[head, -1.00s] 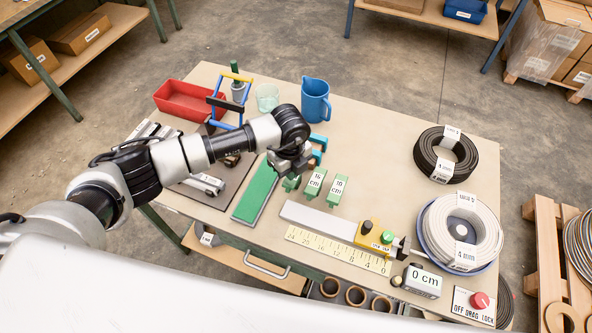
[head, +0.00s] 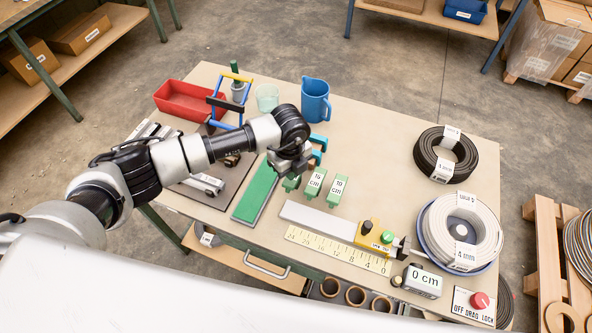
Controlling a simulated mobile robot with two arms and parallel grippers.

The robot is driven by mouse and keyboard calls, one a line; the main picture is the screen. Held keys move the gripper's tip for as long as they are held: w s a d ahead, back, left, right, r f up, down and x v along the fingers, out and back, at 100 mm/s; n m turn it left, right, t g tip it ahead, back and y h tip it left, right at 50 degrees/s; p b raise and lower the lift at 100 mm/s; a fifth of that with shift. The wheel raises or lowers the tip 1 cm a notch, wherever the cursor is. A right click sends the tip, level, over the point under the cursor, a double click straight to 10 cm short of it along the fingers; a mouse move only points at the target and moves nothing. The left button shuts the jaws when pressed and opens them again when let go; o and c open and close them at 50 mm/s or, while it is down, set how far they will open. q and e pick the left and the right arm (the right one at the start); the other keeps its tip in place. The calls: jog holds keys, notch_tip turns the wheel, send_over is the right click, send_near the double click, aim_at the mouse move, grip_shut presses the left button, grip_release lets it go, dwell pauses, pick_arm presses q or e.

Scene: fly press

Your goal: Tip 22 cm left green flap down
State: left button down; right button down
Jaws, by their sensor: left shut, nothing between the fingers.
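A row of small green flaps stands in the middle of the table. One flap (head: 337,188) is labelled 10 cm, and the one left of it (head: 315,183) reads 14 cm or similar. A further green flap (head: 291,184) at the left end is mostly covered by my left gripper (head: 286,172), so its label is hidden. My left gripper is shut and empty, right over or against that flap; I cannot tell whether they touch. My right gripper is not in view.
A long green strip (head: 257,191) lies left of the flaps. In front are a yellow ruler (head: 337,249) and a 0 cm display (head: 422,281). A blue jug (head: 315,99) and red tray (head: 187,101) stand behind. Black (head: 446,154) and white (head: 460,230) coils lie right.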

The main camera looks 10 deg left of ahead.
pick_arm(q)
jog(key=shift+f+b, duration=1.2)
jog(key=shift+f, duration=0.35)
dwell(0.8)
jog(key=shift+r, duration=0.1)
jog(key=shift+r+p, duration=2.8)
jog(key=shift+r, duration=0.7)
jog(key=shift+f, duration=0.1)
